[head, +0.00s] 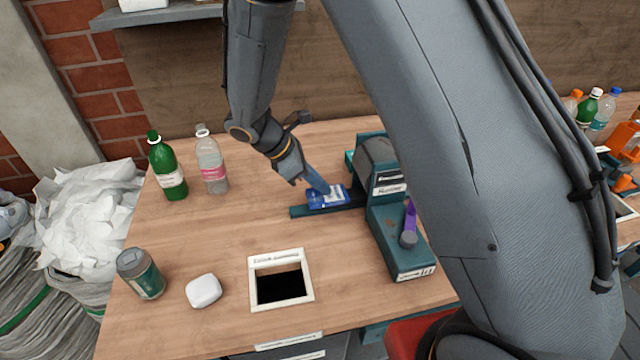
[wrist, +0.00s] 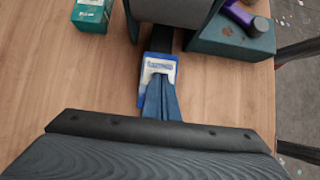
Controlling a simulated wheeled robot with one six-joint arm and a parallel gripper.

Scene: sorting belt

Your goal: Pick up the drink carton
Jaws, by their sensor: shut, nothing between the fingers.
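A small blue and white carton (head: 322,199) lies at the end of the narrow dark belt, beside the grey-hooded machine. I take it for the drink carton; its print is too small to read. It also shows in the wrist view (wrist: 159,64), with its near part covered by my fingers. My gripper (head: 326,190) is over the carton, pointing down at it. In the wrist view my fingers (wrist: 160,82) are together with nothing between them. I cannot tell whether the tips touch the carton.
The teal machine (head: 388,246) stands right of the carton, with a purple bottle (head: 409,222) on it. A teal box (wrist: 92,14) is at the wrist view's upper left. Green (head: 168,170) and clear (head: 211,164) bottles stand left. A white-framed opening (head: 256,262) is in front.

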